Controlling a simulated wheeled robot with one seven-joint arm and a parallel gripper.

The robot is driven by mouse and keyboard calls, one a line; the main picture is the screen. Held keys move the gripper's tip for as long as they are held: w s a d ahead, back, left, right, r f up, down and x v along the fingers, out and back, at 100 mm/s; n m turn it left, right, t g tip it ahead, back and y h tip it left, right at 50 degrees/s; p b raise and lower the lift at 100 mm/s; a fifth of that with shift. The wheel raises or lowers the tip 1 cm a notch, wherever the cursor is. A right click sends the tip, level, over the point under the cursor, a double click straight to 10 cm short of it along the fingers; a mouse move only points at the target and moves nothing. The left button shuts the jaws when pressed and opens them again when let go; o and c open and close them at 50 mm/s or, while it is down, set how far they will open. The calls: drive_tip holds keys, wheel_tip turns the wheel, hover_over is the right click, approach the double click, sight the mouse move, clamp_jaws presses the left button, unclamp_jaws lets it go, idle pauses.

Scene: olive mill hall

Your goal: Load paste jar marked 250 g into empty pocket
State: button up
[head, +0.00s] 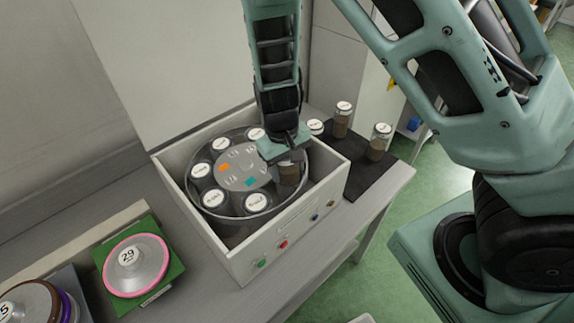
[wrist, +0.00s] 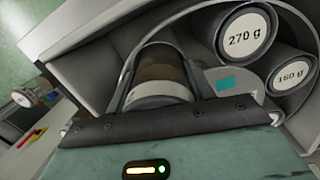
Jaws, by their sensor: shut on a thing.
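My gripper (head: 284,156) points down over the right side of a round rotor (head: 228,217) inside a pale box-shaped machine (head: 294,228). It is shut on a jar with brown paste (head: 289,175), which also shows between the fingers in the wrist view (wrist: 160,68). The held jar's label is hidden. It is at the rotor's right edge; I cannot tell whether it is seated in a pocket. Several white-lidded jars stand around the rotor. In the wrist view, two lids read 270 g (wrist: 246,38) and 160 g (wrist: 290,75).
Jars (head: 342,120) (head: 378,142) stand on a dark mat (head: 362,180) right of the machine. The machine's walls surround the rotor closely. A pink-rimmed disc marked 29 (head: 135,266) lies on a green block at the left. The raised lid (head: 180,60) stands behind.

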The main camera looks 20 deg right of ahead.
drive_tip(key=shift+w, duration=0.1)
drive_tip(key=o, duration=1.2)
drive_tip(key=r, duration=0.5)
drive_tip(key=a+r, duration=0.1)
drive_tip(key=r, duration=1.1)
drive_tip(key=shift+w+a+r+b, duration=0.15)
drive_tip(key=shift+w+a+b, duration=0.15)
drive_tip(key=shift+w+b, duration=0.05)
